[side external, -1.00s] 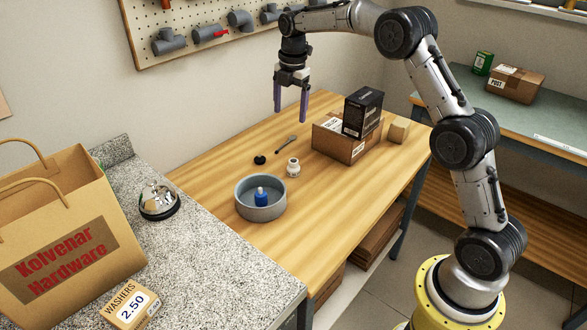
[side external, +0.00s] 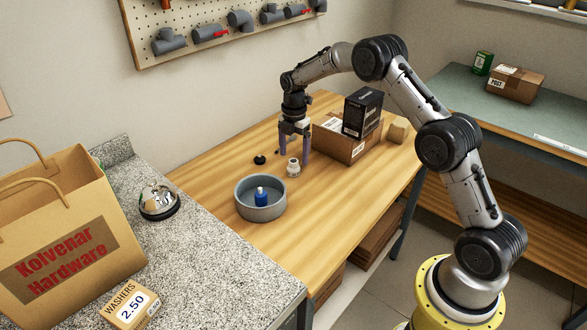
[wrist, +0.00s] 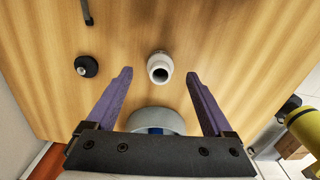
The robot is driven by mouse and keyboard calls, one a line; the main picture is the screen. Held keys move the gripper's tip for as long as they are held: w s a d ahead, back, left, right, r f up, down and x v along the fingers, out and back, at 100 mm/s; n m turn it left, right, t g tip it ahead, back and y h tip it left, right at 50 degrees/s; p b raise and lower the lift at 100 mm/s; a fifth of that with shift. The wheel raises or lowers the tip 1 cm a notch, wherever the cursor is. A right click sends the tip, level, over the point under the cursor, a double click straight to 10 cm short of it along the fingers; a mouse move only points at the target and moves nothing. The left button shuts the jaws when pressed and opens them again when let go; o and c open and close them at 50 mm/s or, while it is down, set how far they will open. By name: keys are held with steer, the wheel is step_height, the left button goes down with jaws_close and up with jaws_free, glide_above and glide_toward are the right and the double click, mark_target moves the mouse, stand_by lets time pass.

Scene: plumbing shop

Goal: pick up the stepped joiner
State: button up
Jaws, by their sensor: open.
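The stepped joiner, which I take to be the small off-white stepped fitting (side external: 293,168), stands on the wooden bench. It also shows in the wrist view (wrist: 159,67), with its round opening facing the camera. My gripper (side external: 294,156) points down close above the joiner, with its purple fingers spread. In the wrist view the joiner lies between the lines of the two fingertips (wrist: 158,74), with a gap on each side. Nothing is held. I cannot tell the exact height of the fingertips above the bench.
A grey round tub (side external: 261,208) holding a blue item (side external: 261,196) stands in front. A small black part (side external: 259,160) lies to the left. A dark tool (wrist: 86,12) lies near the wrist view's top edge. A cardboard box (side external: 342,142) with a black carton stands close right.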

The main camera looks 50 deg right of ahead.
mark_target(294, 161)
steer(key=f, duration=0.4)
steer(key=shift+a, duration=0.2)
steer(key=shift+c, duration=0.3)
jaws_close()
